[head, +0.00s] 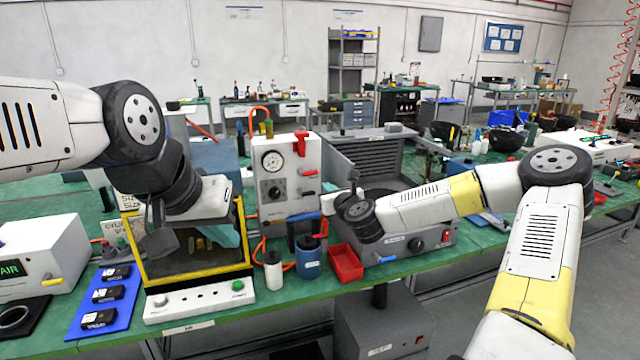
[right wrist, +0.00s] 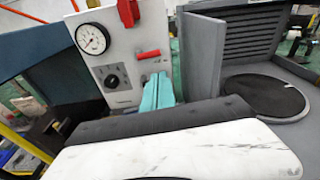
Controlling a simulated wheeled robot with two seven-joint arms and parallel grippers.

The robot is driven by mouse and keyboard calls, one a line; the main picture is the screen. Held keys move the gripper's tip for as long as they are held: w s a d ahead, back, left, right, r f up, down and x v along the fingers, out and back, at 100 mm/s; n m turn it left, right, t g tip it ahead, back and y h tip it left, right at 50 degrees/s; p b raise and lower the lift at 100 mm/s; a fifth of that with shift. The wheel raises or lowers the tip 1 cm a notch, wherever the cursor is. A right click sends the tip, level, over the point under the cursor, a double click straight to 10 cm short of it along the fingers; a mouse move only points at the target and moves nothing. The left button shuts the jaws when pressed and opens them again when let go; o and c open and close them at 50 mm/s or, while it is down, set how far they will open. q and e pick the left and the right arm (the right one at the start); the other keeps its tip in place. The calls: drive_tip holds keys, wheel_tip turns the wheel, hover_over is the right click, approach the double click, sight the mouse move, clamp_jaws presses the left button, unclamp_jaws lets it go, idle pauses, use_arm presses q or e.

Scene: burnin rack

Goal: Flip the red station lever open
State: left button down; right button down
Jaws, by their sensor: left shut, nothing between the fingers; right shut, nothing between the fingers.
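A white station panel (head: 285,160) stands on the green bench with a round gauge, a black knob and red parts on its right side. An upright red lever (head: 301,143) is near its top right; it also shows in the right wrist view (right wrist: 128,12). A red handle (head: 307,172) sticks out sideways lower down, also in the right wrist view (right wrist: 148,54). I cannot tell which is the station lever. My right gripper (right wrist: 158,92), with teal fingers, is shut and empty, below the red handle in that picture. My left gripper (head: 230,235) is shut and empty at the yellow-framed box.
The yellow-framed box (head: 150,270) stands left of the panel. A grey machine (head: 375,155) stands to its right. A red bin (head: 345,263), a blue container (head: 308,262) and a white bottle (head: 273,270) stand near the bench's front edge. A white strip (head: 195,302) lies in front.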

drive_tip(key=x, duration=0.9)
drive_tip(key=shift+w+a, duration=0.15)
drive_tip(key=shift+w, duration=0.2)
